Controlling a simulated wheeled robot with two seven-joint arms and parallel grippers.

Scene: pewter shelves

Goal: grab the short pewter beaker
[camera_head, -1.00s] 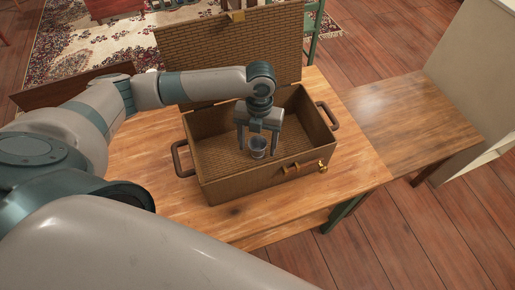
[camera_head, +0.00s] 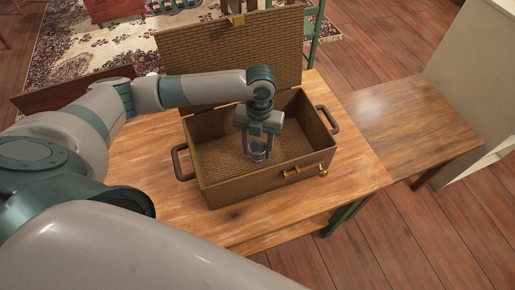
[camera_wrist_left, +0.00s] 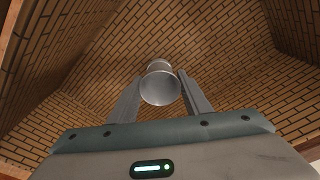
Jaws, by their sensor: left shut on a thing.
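The short pewter beaker (camera_head: 257,150) is a small grey metal cup inside the open wicker basket (camera_head: 240,190). My left gripper (camera_head: 257,151) reaches down into the basket with its fingers on either side of the beaker, shut on it. In the left wrist view the beaker (camera_wrist_left: 160,84) shows its round mouth between the two fingertips (camera_wrist_left: 160,90). Whether its base touches the basket floor I cannot tell. My right gripper is not in view.
The basket's raised lid (camera_head: 230,55) stands behind my left arm, and its walls surround the gripper. The basket rests on a wooden table (camera_head: 350,180) with bare surface in front. A lower wooden side table (camera_head: 415,130) at right is empty.

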